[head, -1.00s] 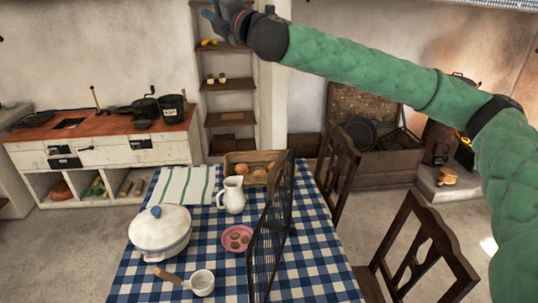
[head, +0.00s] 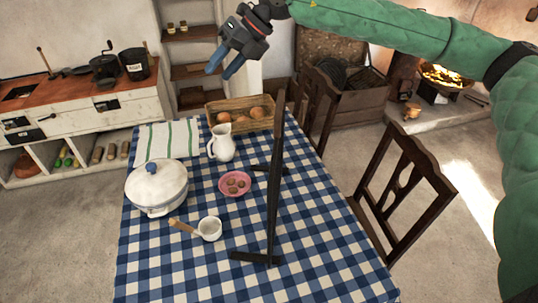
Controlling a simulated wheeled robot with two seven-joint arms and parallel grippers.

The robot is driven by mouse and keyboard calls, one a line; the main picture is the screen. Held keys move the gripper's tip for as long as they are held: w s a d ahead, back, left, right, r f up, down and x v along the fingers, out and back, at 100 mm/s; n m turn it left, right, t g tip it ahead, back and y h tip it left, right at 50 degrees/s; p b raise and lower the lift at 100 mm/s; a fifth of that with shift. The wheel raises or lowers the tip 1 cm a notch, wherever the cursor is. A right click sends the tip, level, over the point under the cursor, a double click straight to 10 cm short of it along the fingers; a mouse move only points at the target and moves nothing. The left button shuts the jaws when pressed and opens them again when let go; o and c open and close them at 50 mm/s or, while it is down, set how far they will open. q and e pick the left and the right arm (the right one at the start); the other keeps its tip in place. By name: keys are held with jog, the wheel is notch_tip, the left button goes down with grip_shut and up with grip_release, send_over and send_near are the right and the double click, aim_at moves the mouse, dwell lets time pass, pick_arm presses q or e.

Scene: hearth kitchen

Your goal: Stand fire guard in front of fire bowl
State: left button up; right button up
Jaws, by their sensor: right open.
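The fire guard (head: 274,190) is a dark, thin upright panel standing on the checked table, seen nearly edge-on, with feet spread at its base. The fire bowl (head: 446,77) burns with orange flames on the hearth at the upper right, partly behind my right arm. My right gripper (head: 224,68) is open and empty, its two blue fingers pointing down and left, above the far end of the table and apart from the guard. My left gripper is not in view.
Floor (head: 480,150) between chairs and hearth is clear.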

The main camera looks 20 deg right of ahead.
aim_at(280, 100)
jog(key=d+f+m+h, duration=0.1)
jog(key=d+m+h, duration=0.1)
jog(key=d, duration=0.2)
jog(key=s+d+f+m+h, duration=0.1)
jog(key=d+f+m+h, duration=0.1)
jog(key=d+m+h, duration=0.1)
jog(key=d+f+m+h, duration=0.2)
jog(key=d+h, duration=0.1)
jog(key=d, duration=0.3)
jog(key=shift+s+m+g, duration=0.15)
jog(key=shift+m+g, duration=0.25)
jog(key=shift+s+d+m, duration=0.1)
jog(key=shift+d+m, duration=0.05)
jog(key=shift+m, duration=0.25)
jog(key=shift+f+m, duration=0.1)
jog(key=shift+m, duration=0.3)
jog(key=shift+f, duration=1.35)
jog(key=f, duration=0.4)
jog(key=shift+s, duration=0.3)
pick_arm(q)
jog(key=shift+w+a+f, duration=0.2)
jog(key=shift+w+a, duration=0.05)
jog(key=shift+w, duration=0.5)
pick_arm(e)
jog(key=shift+f, duration=0.45)
